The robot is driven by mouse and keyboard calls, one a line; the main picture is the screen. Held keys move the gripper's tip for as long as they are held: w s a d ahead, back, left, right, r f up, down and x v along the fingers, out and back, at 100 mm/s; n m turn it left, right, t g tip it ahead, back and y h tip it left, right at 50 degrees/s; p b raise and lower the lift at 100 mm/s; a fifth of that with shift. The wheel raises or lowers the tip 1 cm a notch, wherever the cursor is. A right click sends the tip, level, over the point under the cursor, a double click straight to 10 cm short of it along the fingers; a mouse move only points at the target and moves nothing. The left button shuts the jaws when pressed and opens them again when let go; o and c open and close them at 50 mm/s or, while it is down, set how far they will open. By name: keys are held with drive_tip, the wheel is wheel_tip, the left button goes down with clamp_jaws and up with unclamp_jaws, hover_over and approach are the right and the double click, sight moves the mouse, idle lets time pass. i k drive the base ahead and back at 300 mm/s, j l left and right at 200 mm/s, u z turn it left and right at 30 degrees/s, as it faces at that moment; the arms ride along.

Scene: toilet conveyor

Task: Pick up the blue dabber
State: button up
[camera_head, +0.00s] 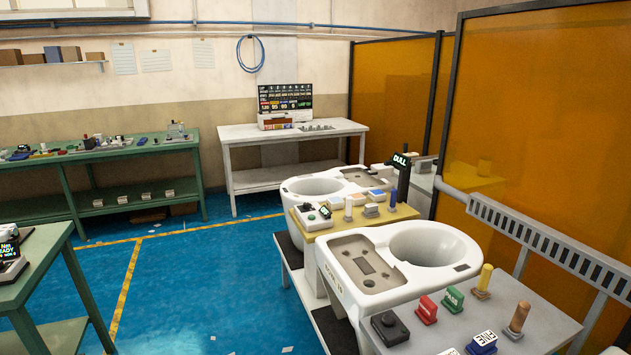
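A small upright blue peg-shaped piece (393,198), which looks like the blue dabber, stands at the right end of a yellow-topped stand (345,228) between two white toilet bowls. A white upright dabber (348,208) stands on the same stand, to its left. The blue piece is small in the picture, so its tip and base are hard to make out. My gripper is not in view.
The near toilet bowl (430,248) and far bowl (315,186) flank the stand. The grey front table holds red (427,309) and green (453,298) stamps, a yellow dabber (484,278) and a brown one (519,318). Blue floor (200,290) is open on the left.

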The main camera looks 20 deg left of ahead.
sight(392, 208)
drive_tip(key=i+j, duration=0.25)
drive_tip(key=i+j+z, duration=0.1)
drive_tip(key=i+j, duration=0.15)
drive_tip(key=j, duration=0.2)
drive_tip(key=i+j, duration=0.2)
drive_tip(key=j, duration=0.15)
drive_tip(key=i+j, duration=0.25)
drive_tip(key=i+j+z, duration=0.1)
drive_tip(key=i+j, duration=0.15)
drive_tip(key=j, duration=0.25)
drive_tip(key=i+j, duration=0.2)
drive_tip(key=j, duration=0.15)
drive_tip(key=i+j, duration=0.25)
drive_tip(key=j, duration=0.15)
drive_tip(key=i+j, duration=0.15)
drive_tip(key=j, duration=0.2)
drive_tip(key=i+j+z, duration=0.1)
drive_tip(key=j, duration=0.3)
drive_tip(key=i+j, duration=0.25)
drive_tip(key=i+j+z, duration=0.1)
drive_tip(key=j, duration=0.4)
drive_tip(key=i+j, duration=0.15)
drive_tip(key=j, duration=0.25)
drive_tip(key=i+j+z, duration=0.1)
drive_tip(key=j, duration=0.25)
drive_tip(key=i, duration=0.05)
